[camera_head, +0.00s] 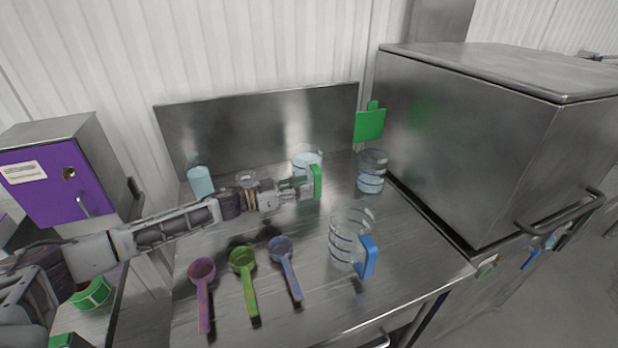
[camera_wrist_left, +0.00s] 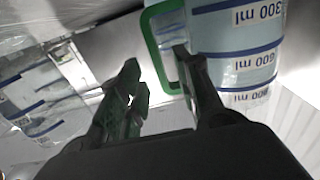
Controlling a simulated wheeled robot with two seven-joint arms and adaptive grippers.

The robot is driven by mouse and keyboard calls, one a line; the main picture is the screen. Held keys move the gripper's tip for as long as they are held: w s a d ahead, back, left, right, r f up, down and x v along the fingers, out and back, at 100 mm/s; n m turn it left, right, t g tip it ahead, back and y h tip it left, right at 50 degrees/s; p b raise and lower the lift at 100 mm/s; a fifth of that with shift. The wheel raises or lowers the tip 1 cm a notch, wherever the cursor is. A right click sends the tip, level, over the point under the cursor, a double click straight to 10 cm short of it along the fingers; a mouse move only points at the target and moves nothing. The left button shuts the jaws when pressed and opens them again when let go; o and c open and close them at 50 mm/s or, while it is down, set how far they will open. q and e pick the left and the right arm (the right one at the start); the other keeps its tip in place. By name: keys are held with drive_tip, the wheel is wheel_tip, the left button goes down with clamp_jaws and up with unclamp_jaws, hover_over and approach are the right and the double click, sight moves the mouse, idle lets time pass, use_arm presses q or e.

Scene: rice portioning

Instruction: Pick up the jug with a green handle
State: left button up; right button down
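The jug with the green handle (camera_head: 306,160) stands at the back of the steel table, and its pale, filled-looking body with blue measuring lines fills the upper right of the left wrist view (camera_wrist_left: 235,45). Its green handle (camera_head: 317,182) faces the front. My left gripper (camera_head: 300,186) reaches in from the left and is at the handle. In the left wrist view its two fingers (camera_wrist_left: 157,72) are apart, with the handle's bar (camera_wrist_left: 151,42) appearing between the fingertips. One finger overlaps the handle loop; contact cannot be told. My right gripper is not in view.
A clear jug with a blue handle (camera_head: 345,240) stands in front, another jug (camera_head: 372,171) back right. A pale cup (camera_head: 200,182) stands back left. Purple, green and blue scoops (camera_head: 203,270) (camera_head: 243,262) (camera_head: 282,250) lie at the front. A large steel box (camera_head: 470,140) bounds the right.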

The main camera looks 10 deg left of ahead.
sight(317, 198)
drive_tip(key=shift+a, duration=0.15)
use_arm(q)
drive_tip(key=shift+d, duration=0.1)
drive_tip(key=shift+w+d, duration=0.2)
drive_tip(key=shift+d, duration=0.2)
drive_tip(key=shift+x, duration=2.05)
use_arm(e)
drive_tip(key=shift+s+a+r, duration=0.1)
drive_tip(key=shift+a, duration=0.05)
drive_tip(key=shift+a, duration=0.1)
